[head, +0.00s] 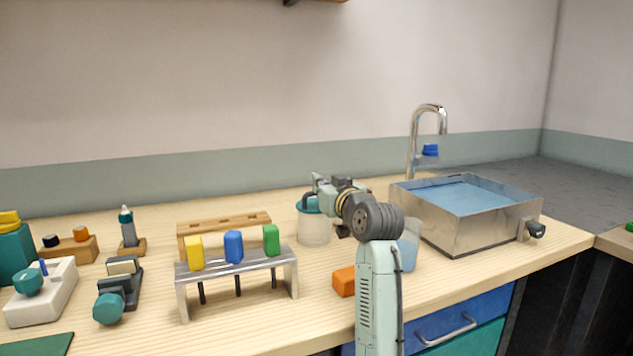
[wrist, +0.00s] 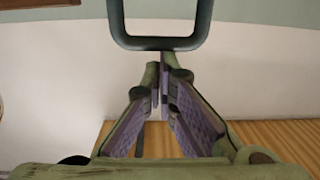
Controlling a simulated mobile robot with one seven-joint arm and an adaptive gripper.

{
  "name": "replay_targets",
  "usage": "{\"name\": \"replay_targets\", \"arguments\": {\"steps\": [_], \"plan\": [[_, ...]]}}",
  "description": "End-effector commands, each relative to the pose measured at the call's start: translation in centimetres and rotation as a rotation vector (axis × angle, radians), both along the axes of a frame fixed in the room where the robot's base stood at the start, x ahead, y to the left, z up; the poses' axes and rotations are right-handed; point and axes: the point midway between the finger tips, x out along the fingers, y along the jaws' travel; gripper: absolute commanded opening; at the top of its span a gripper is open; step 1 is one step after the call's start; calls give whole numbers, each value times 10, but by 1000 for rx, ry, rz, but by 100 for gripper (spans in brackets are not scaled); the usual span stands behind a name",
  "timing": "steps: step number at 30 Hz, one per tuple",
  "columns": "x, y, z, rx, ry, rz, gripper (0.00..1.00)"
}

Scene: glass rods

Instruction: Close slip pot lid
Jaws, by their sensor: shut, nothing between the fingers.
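A translucent pot (head: 314,232) with a teal lid or rim (head: 309,207) stands on the wooden counter, left of my arm in the head view. My gripper (head: 316,187) is just above its top, pointing left and away. In the wrist view my gripper (wrist: 158,88) has its fingers together with nothing between them. A dark teal-grey loop (wrist: 160,43), possibly the lid's handle, is just beyond the fingertips; I cannot tell whether they touch. My wrist covers part of the pot's top, so the lid's angle is unclear.
A bluish translucent container (head: 409,246) is partly behind my arm. An orange block (head: 343,281) lies in front of the pot. A metal rack (head: 236,266) holds coloured blocks at left. A steel basin (head: 466,226) with a tap (head: 412,140) is at right.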

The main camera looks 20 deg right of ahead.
Motion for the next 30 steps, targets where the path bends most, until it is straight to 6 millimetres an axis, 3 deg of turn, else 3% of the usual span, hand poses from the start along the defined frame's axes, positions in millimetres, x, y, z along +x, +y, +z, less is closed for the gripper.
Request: {"name": "replay_targets", "arguments": {"steps": [18,26,30], "plan": [[-4,-2,-18,6,16,-1,0],[-3,-2,-19,6,18,-1,0],[0,2,-7,5,15,0,0]]}}
